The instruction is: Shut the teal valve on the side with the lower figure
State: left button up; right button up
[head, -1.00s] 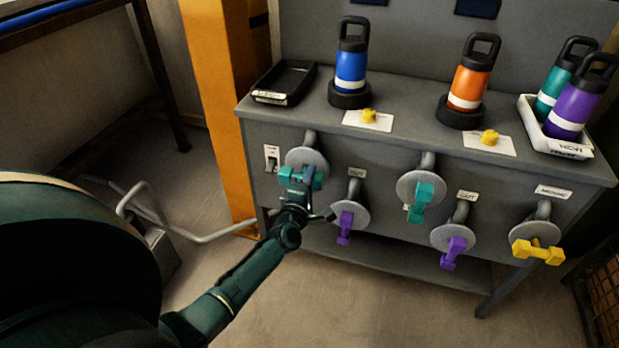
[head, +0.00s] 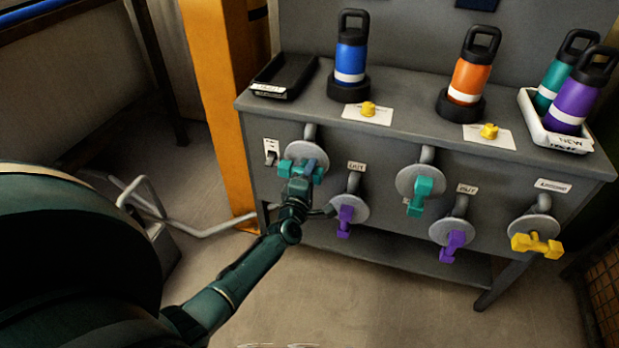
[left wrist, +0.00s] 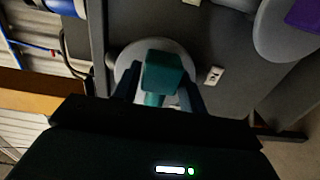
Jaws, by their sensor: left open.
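The left teal valve (head: 316,172) sits on the bench front below the blue bottle; its handle lies roughly crosswise. My left gripper (head: 299,180) is at this handle, partly covering it. In the left wrist view the teal handle (left wrist: 161,75) stands between the two open fingers of my left gripper (left wrist: 162,92); contact cannot be told. The right teal valve (head: 420,190), below the orange bottle, has its handle pointing down and out. Dark panels at the top edge are cut off, and no figures can be read. My right gripper is out of view.
Purple valves (head: 346,218) (head: 453,245) hang beside the teal ones, and a yellow valve (head: 537,245) is at the right. Blue (head: 351,60) and orange (head: 470,78) bottles stand on top. An orange post (head: 222,100) is close left of the bench.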

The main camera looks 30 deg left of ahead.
pick_arm(q)
jog(key=p+v, duration=0.1)
jog(key=v, duration=1.2)
jog(key=shift+p, duration=0.4)
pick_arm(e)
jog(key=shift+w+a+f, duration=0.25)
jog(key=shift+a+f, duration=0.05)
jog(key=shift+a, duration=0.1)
pick_arm(q)
jog(key=shift+d, duration=0.1)
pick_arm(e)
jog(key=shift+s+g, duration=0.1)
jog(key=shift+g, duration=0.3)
